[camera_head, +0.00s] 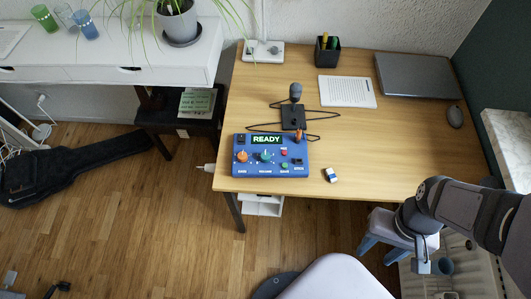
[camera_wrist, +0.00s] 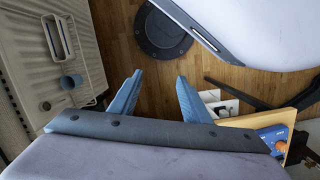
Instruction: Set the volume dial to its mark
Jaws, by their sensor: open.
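The blue control box (camera_head: 271,171) sits near the front left edge of the wooden desk, and its lit screen (camera_head: 266,139) reads READY. The volume dial (camera_head: 264,156) is the teal knob in the middle of the box. Its mark and pointer are too small to read. My gripper (camera_head: 422,267) hangs at the lower right of the head view, past the desk's front edge and far from the dial. It is open, with nothing seen in it. In the wrist view, part of the blue box (camera_wrist: 274,137) shows at the right edge; the dial cannot be made out.
An orange knob (camera_head: 241,156) and an orange-topped lever (camera_head: 298,136) flank the dial. A microphone (camera_head: 295,93) with a cable stands behind the box. A small eraser-like block (camera_head: 331,175) lies right of it. A stool (camera_head: 402,229) stands close to my gripper. The desk's front right is clear.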

